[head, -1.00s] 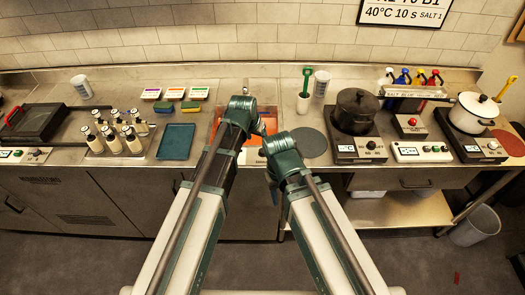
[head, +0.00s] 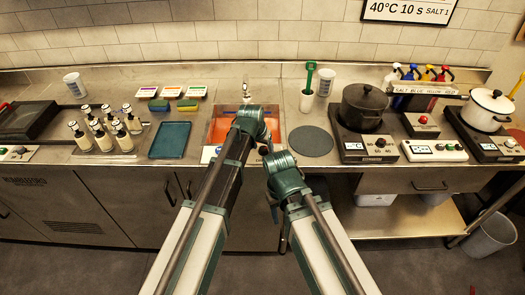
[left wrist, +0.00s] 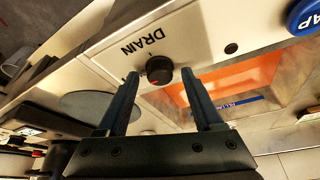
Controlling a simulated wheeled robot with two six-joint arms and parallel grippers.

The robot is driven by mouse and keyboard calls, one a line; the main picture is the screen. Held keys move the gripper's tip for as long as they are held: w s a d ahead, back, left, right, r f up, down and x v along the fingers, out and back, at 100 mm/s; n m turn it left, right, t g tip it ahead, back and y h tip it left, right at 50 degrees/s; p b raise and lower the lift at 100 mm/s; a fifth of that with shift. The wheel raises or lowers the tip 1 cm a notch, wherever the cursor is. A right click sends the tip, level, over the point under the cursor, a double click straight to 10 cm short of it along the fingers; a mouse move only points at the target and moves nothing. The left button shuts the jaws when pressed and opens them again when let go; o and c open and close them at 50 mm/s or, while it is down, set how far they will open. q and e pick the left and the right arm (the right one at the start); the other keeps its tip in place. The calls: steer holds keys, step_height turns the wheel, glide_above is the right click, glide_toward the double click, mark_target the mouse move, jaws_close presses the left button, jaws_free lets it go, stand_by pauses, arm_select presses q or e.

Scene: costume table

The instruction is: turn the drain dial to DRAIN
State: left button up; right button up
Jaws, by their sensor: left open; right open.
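In the head view my left gripper's arm (head: 250,121) reaches over the sink and covers the dial. My right gripper (head: 274,207) hangs lower, in front of the counter, empty.
The orange-lined sink (head: 221,123) lies behind the panel. A blue TAP button (left wrist: 304,14) is on the same panel. A grey round mat (head: 311,141) lies right of the sink, a teal tray (head: 170,140) left. A black pot (head: 364,104) stands farther right.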

arm_select(q)
jaws_close()
stand_by(0.3)
steer(key=shift+m, duration=0.3)
steer(key=m, duration=0.1)
steer(key=m+h, duration=0.1)
steer(key=m, duration=0.1)
steer(key=shift+w+a+m+g, duration=0.15)
steer(key=shift+m+g, duration=0.15)
steer(key=m+g, duration=0.1)
steer(key=m, duration=0.1)
steer(key=m+h, duration=0.1)
steer(key=m, duration=0.2)
steer(key=shift+w+a+g, duration=0.1)
steer(key=shift+w+g, duration=0.1)
steer(key=shift+g, duration=0.2)
steer(key=m+g, duration=0.1)
steer(key=m, duration=0.3)
steer(key=shift+w+m+g+h, duration=0.15)
steer(key=shift+m+g+h, duration=0.25)
steer(key=shift+m+g, duration=0.7)
steer(key=shift+m, duration=1.2)
steer(key=shift+y, duration=0.3)
